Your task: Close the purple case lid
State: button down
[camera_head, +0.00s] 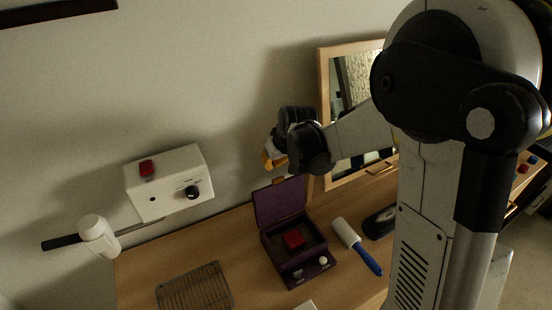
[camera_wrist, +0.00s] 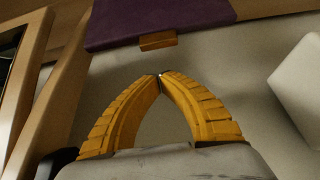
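The purple case (camera_head: 272,246) stands on the wooden table with its lid (camera_head: 280,204) raised roughly upright. A small tan tab (camera_head: 278,182) sits on the lid's upper edge. A red block (camera_head: 293,239) lies inside the case. My gripper (camera_head: 268,160) has yellow fingers and is just above the lid, near the wall. In the wrist view the fingertips (camera_wrist: 160,77) meet with nothing between them. There the purple lid (camera_wrist: 155,20) and its tab (camera_wrist: 158,41) lie beyond the fingertips, with a visible gap.
A framed mirror (camera_head: 323,120) stands behind and right of the case. A lint roller (camera_head: 357,246) and a dark object (camera_head: 380,222) lie to its right. A wire rack (camera_head: 195,289) lies front left. A white box (camera_head: 165,182) with a red button is mounted on the wall.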

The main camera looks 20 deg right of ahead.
jog(key=shift+s+d+f, duration=0.15)
jog(key=shift+s+f, duration=0.1)
jog(key=shift+s, duration=0.5)
jog(key=shift+s+d+f, duration=0.15)
jog(key=shift+s+f, duration=0.05)
jog(key=shift+s, duration=0.5)
jog(key=shift+s, duration=0.1)
